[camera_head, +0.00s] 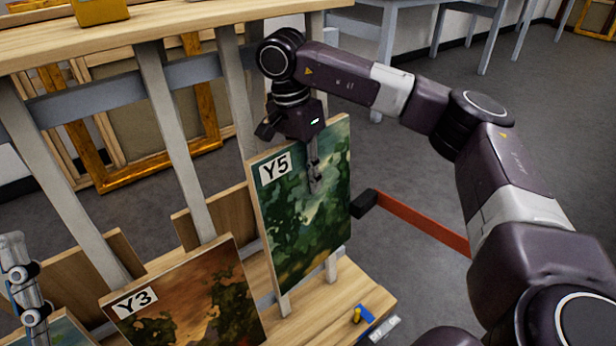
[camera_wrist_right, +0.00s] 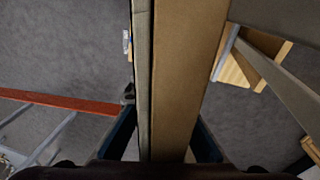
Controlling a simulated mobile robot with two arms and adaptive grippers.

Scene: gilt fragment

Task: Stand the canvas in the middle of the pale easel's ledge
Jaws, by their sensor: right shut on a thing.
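The canvas marked Y5 (camera_head: 300,225), with green and teal foliage, is upright over the right end of the lower rack shelf. My right gripper (camera_head: 314,175) is shut on its upper edge. In the right wrist view the canvas (camera_wrist_right: 190,65) runs edge-on between the two fingers. I cannot tell whether its bottom edge touches the shelf. Part of my left gripper (camera_head: 25,285) shows at the left edge; its jaw state is unclear. I cannot pick out a pale easel or its ledge for certain.
A brown canvas marked Y3 (camera_head: 185,300) stands on the wooden shelf (camera_head: 340,300) beside Y5. Grey posts (camera_head: 180,150) rise behind them to an upper wooden board (camera_head: 190,22). An orange bar with a black end (camera_head: 425,222) lies to the right.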

